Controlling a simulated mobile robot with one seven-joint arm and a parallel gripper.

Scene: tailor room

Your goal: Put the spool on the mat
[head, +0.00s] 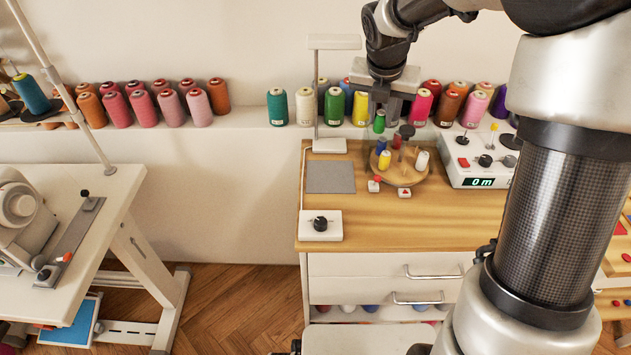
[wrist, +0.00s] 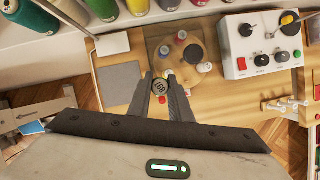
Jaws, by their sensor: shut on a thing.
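The spool (head: 379,122) is small and green in the head view. My gripper (head: 380,108) is shut on it and holds it above the round wooden stand. In the wrist view, my gripper (wrist: 160,88) has the spool's dark, round end (wrist: 159,87) between its fingertips. The mat (head: 330,177) is a flat grey square on the wooden tabletop, left of the stand and bare. It also shows in the wrist view (wrist: 120,82), left of my fingers. The spool is up and to the right of the mat in the head view.
The round wooden stand (head: 386,178) carries yellow, white and other small spools. A lamp (head: 328,145) stands behind the mat and a dial box (head: 320,226) in front. A control box (head: 482,165) is at right. Large thread cones line the ledge behind.

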